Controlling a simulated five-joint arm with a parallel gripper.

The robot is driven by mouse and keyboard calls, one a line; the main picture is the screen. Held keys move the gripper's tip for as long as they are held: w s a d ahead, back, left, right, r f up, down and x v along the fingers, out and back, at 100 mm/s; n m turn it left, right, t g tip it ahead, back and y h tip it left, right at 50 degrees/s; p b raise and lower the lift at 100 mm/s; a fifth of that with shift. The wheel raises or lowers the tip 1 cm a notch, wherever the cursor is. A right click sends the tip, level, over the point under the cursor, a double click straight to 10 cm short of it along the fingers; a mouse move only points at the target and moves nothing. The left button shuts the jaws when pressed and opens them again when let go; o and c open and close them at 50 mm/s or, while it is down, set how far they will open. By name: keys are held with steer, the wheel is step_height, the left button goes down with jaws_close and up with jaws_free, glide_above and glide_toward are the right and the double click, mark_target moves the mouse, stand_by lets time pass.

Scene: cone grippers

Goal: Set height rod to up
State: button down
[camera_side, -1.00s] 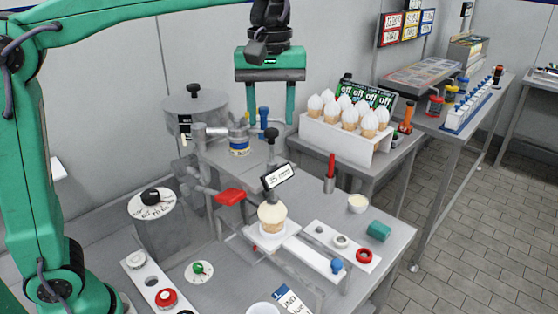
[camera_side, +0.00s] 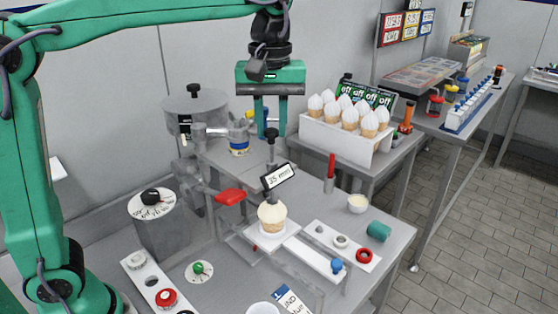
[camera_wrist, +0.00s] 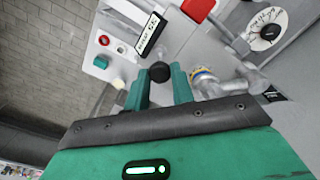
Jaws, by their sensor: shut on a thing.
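The height rod (camera_side: 271,152) stands upright above the work, with a black knob on top and a white tag reading about 35 mm (camera_side: 279,177) lower down. An ice cream cone (camera_side: 272,218) with a pale top sits under it. My gripper (camera_side: 270,131) points down from above, its two green fingers drawn in on either side of the black knob (camera_wrist: 160,71). It is shut on the knob of the height rod. The wrist view shows the knob between the fingertips and the tag (camera_wrist: 148,32) beyond it.
A red lever (camera_side: 230,197) is left of the rod. A dial (camera_side: 151,200) stands farther left. A white rack of cones (camera_side: 345,138) stands at the back right. A red-handled tool (camera_side: 331,172), a small cup (camera_side: 358,203) and a teal piece (camera_side: 379,231) are to the right.

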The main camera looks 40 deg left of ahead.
steer(key=shift+r, duration=1.9)
steer(key=c, duration=1.2)
jaws_free()
steer(key=shift+r, duration=0.15)
steer(key=shift+r, duration=3.75)
